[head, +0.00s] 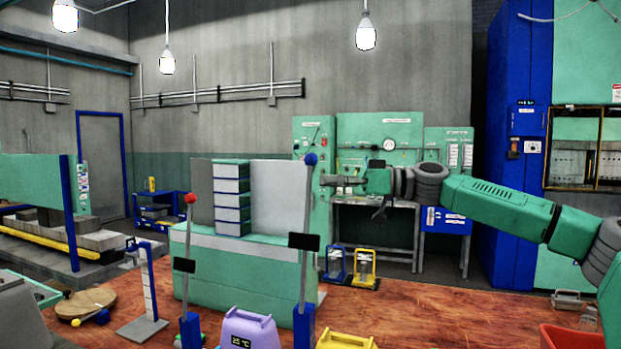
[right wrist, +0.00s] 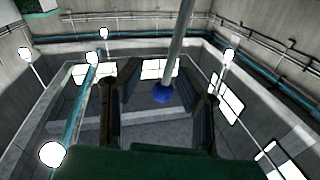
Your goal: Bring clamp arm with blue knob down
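The clamp arm with the blue knob (head: 311,159) stands upright. Its thin grey rod (head: 304,205) carries a black block and rises from a blue base (head: 304,325). A second clamp arm with a red knob (head: 190,198) stands upright to its left. My right gripper (head: 330,181) reaches in from the right, just right of the blue-knob rod and a little below knob height. In the right wrist view the blue knob (right wrist: 162,93) shows between the two spread fingers of my right gripper (right wrist: 158,75); contact cannot be told. My left gripper is not in view.
A green press body (head: 240,262) with stacked drawers stands behind the clamp arms. A purple weight (head: 249,330) and a yellow weight (head: 346,341) stand near the front. Two small lanterns (head: 364,268) stand right of the press. The wooden tabletop (head: 450,305) is largely clear on the right.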

